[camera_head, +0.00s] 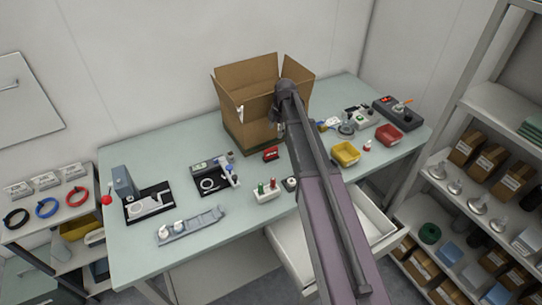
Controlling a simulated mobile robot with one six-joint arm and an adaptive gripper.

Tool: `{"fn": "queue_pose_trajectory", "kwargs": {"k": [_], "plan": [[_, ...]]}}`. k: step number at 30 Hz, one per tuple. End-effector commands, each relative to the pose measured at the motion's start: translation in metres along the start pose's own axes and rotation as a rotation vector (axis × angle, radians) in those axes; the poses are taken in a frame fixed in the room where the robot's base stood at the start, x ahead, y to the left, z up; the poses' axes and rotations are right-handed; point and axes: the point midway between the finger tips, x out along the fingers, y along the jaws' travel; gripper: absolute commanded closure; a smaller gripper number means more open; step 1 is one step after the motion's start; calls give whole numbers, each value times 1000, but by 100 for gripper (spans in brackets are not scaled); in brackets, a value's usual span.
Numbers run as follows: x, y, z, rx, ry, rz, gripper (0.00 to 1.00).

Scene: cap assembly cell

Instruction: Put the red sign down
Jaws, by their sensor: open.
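A small red piece with a pale marking, which looks like the red sign (271,153), stands on the pale green workbench (250,222) just in front of the cardboard box. My arm reaches in from the lower right, and its wrist is in front of the box. My gripper (275,114) shows only as a small dark part beside the wrist, above the red sign and apart from it. It is open, and nothing shows in it. Most of the gripper is hidden by my arm.
An open cardboard box (246,78) stands at the back. Yellow (345,153) and red (389,134) bins are at right. A drawer (372,222) is open below.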

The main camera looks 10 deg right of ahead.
Motion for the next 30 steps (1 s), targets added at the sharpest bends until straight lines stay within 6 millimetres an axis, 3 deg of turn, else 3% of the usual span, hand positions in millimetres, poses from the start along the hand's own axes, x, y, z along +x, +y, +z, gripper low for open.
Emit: {"fn": "queue_pose_trajectory", "kwargs": {"k": [30], "plan": [[77,0,0,0,0,0,33]]}}
